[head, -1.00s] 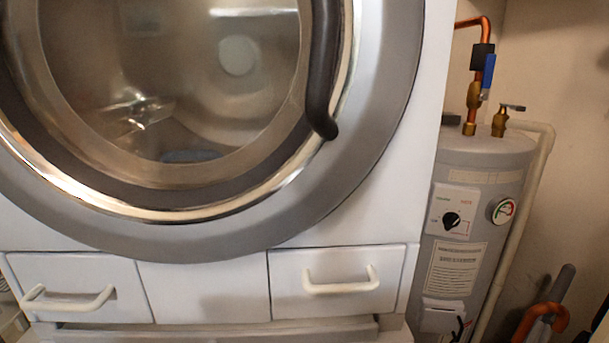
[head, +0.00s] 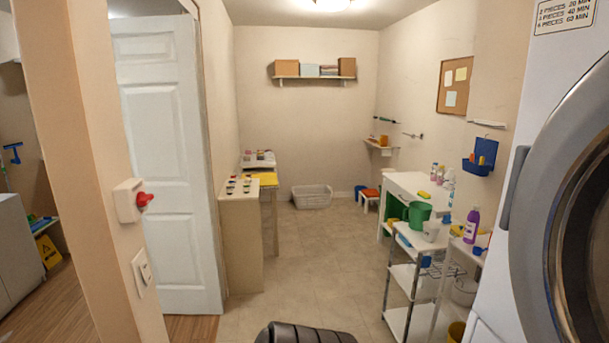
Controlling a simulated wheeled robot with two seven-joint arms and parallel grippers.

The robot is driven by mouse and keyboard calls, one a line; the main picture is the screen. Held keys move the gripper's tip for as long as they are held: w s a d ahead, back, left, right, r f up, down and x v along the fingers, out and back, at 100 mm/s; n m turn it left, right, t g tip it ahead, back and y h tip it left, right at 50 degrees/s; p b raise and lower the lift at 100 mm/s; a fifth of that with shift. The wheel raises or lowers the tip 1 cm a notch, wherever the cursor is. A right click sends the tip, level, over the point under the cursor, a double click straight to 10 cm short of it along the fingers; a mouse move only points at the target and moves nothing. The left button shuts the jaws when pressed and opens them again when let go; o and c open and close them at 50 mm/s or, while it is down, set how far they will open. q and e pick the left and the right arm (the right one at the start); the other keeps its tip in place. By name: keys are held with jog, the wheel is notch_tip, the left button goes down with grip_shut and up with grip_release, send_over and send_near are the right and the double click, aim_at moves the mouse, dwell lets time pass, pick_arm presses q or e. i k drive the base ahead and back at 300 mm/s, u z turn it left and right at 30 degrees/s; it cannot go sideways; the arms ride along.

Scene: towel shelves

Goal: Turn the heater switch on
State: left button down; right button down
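A white wall box (head: 127,201) with a red rotary knob (head: 144,199) is on the wall edge at the left, near the door. A white rocker-type switch plate (head: 142,271) is on the same wall below it. No label on either can be read, so I cannot tell which one belongs to the heater. The heater tank is out of view now. Neither of my grippers is in view.
A white door (head: 162,150) stands behind the wall edge. The washer (head: 560,200) fills the right side. The tiled floor (head: 310,250) is clear in the middle. A black ribbed thing (head: 305,332) shows at the bottom edge.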

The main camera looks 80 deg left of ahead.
aim_at(143, 199)
jog(key=u, duration=2.9)
jog(key=i, duration=0.75)
jog(key=u, duration=1.25)
